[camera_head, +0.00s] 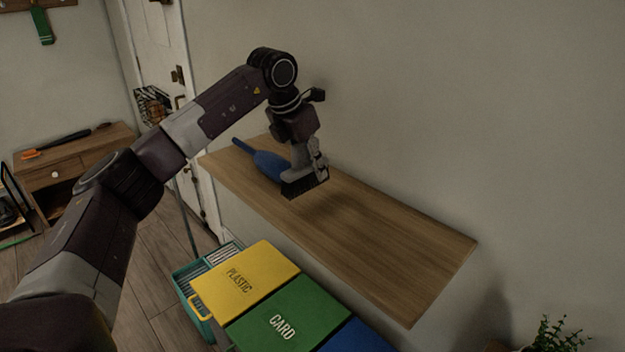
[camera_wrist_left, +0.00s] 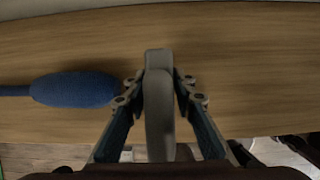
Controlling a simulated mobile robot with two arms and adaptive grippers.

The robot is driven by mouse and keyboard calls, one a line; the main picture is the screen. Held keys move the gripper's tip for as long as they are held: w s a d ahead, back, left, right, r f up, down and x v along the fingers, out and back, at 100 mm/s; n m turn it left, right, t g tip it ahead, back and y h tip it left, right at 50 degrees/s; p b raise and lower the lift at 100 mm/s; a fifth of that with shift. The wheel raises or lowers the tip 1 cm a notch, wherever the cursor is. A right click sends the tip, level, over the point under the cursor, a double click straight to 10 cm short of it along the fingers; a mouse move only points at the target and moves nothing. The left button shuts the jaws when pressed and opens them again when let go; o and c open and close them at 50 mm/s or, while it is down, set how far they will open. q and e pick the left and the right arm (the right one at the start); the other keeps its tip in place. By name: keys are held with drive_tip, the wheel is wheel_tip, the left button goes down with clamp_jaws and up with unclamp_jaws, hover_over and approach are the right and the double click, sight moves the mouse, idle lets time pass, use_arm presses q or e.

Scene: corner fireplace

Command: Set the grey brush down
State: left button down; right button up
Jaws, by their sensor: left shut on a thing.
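The grey brush (camera_head: 304,183) has dark bristles that point down. In the head view it is at the wooden shelf (camera_head: 390,250), near its far end; I cannot tell whether the bristles touch the wood. My left gripper (camera_head: 312,160) is shut on the brush from above. In the left wrist view the brush's grey body (camera_wrist_left: 159,100) stands between the two fingers of the left gripper (camera_wrist_left: 159,88), and the shelf (camera_wrist_left: 250,60) lies behind it. The gripper hides part of the brush. My right gripper is not in view.
A blue duster (camera_head: 268,163) lies on the shelf just left of the brush; its blue head also shows in the left wrist view (camera_wrist_left: 75,89). The near right part of the shelf is bare. Bins with yellow (camera_head: 245,283) and green (camera_head: 285,316) lids stand below.

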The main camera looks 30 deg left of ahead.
sight(313, 181)
use_arm(q)
wheel_tip(313, 181, down, 4)
drive_tip(key=shift+r+p, duration=0.2)
drive_tip(key=shift+p, duration=0.1)
drive_tip(key=shift+f, duration=0.45)
drive_tip(key=c, duration=1.6)
unclamp_jaws()
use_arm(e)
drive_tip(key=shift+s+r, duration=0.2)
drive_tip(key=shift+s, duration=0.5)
use_arm(q)
drive_tip(key=shift+r, duration=0.1)
